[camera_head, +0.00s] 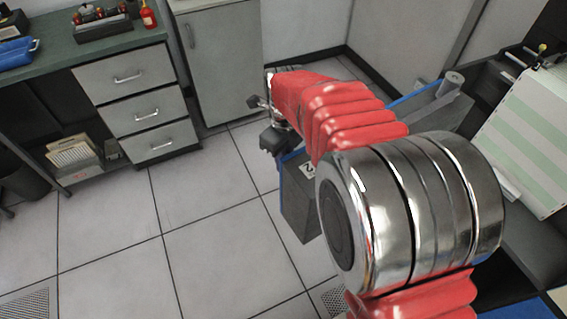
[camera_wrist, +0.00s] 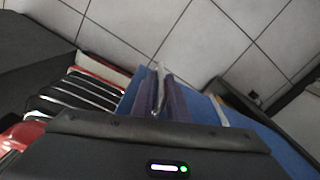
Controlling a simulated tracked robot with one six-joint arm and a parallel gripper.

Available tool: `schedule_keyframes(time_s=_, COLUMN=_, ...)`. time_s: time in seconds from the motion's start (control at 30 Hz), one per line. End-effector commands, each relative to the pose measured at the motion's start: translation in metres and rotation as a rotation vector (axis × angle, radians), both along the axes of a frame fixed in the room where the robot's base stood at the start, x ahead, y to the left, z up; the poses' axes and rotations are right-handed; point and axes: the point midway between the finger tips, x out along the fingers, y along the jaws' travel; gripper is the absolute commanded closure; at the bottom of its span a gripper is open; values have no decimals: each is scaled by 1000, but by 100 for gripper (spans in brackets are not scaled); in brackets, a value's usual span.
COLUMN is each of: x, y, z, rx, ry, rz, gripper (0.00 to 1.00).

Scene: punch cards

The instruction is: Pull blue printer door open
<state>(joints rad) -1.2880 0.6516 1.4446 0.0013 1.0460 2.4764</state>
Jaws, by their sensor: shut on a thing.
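The blue printer door (camera_wrist: 262,138) runs as a blue panel along the right of the wrist view, with more blue beside the fingers. In the head view a blue edge (camera_head: 416,97) shows behind my red arm, and a blue-grey panel (camera_head: 300,205) stands below it. My gripper (camera_wrist: 160,88) is shut on a thin metallic piece, which looks like the door's handle, between its two dark fingers. In the head view my gripper and arm hide much of the door, so how far it stands open cannot be told.
A printer with green-striped paper (camera_head: 528,135) stands at the right. A grey drawer unit (camera_head: 140,108) and a grey cabinet (camera_head: 222,65) stand at the back left. The tiled floor (camera_head: 205,225) in front of them is clear.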

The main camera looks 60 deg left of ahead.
Motion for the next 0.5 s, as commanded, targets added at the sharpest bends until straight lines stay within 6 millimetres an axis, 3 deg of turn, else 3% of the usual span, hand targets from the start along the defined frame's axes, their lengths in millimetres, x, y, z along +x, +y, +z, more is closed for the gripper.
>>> schedule_keyframes(time_s=0.27, x=8, y=-1, z=2, rx=4, ry=-8, rz=-4, gripper=100)
schedule_keyframes(time_s=0.3, x=8, y=-1, z=2, rx=4, ry=-8, rz=-4, gripper=86)
schedule_keyframes(time_s=0.5, x=7, y=-1, z=2, rx=3, ry=-5, rz=-4, gripper=72)
